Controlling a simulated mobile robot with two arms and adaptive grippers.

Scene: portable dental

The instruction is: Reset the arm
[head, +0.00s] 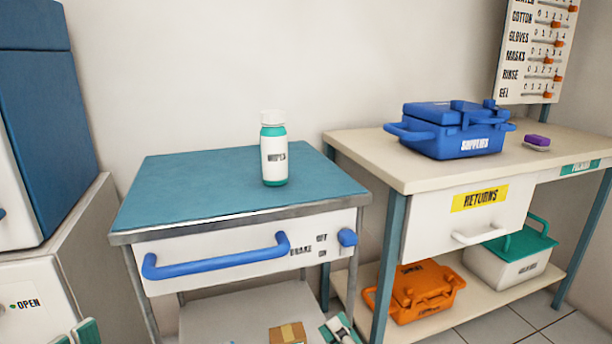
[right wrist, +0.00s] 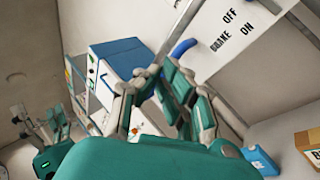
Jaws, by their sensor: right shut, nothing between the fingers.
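My right gripper (head: 340,329) shows at the bottom edge of the head view, low in front of the blue-topped cart (head: 165,190). In the right wrist view its fingers (right wrist: 149,72) come together with nothing between them. Teal parts of my left gripper (head: 80,332) show at the bottom left corner of the head view, mostly cut off. Teal and grey fingers at the left of the right wrist view look like my left gripper (right wrist: 45,130), small and unclear. Neither gripper touches anything that I can see.
A white and teal wipes bottle (head: 273,155) stands upright on the cart. The cart's drawer has a blue handle (head: 215,262). A cardboard box (head: 287,333) lies on its lower shelf. Right, a bench (head: 375,150) holds a blue supplies case (head: 450,142); orange (head: 415,292) and white-teal (head: 500,268) cases stand below.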

